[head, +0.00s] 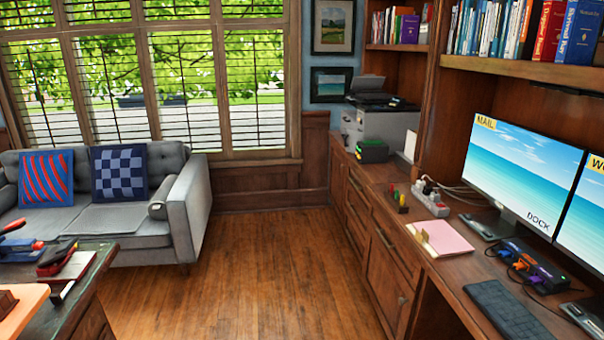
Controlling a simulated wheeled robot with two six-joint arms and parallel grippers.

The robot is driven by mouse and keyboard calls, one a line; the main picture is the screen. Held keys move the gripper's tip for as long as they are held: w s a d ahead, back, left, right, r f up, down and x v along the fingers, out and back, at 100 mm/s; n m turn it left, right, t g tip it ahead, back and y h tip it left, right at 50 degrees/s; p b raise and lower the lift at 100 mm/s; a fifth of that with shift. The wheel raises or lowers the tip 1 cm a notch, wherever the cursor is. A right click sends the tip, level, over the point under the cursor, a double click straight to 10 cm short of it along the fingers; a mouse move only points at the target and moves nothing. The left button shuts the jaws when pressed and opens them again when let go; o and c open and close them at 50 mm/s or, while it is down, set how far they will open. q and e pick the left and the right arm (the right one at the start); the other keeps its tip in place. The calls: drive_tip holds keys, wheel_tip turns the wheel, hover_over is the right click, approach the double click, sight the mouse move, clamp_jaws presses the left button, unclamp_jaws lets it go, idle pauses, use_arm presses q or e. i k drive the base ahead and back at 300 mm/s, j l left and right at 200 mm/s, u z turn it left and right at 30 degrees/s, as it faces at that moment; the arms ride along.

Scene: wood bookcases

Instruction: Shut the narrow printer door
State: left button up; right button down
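A dark printer (375,97) with a raised back tray sits on a light grey box-like unit (382,128) at the far end of the wood counter. Below the counter, a wood cabinet front (337,172) lies nearest the printer; it is seen at a steep angle, and I cannot tell whether a narrow door there stands ajar. A nearer cabinet door (384,287) with a handle looks flush with its frame. Neither of my grippers is in view.
The wood floor (240,265) is clear up to the cabinets. A grey sofa (180,215) stands at left, and a desk (75,308) with tools at lower left. The counter holds a pink paper stack (440,241), a power strip (428,203), a keyboard (508,312) and monitors (515,170).

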sight(353, 136)
drive_tip(key=i, duration=3.45)
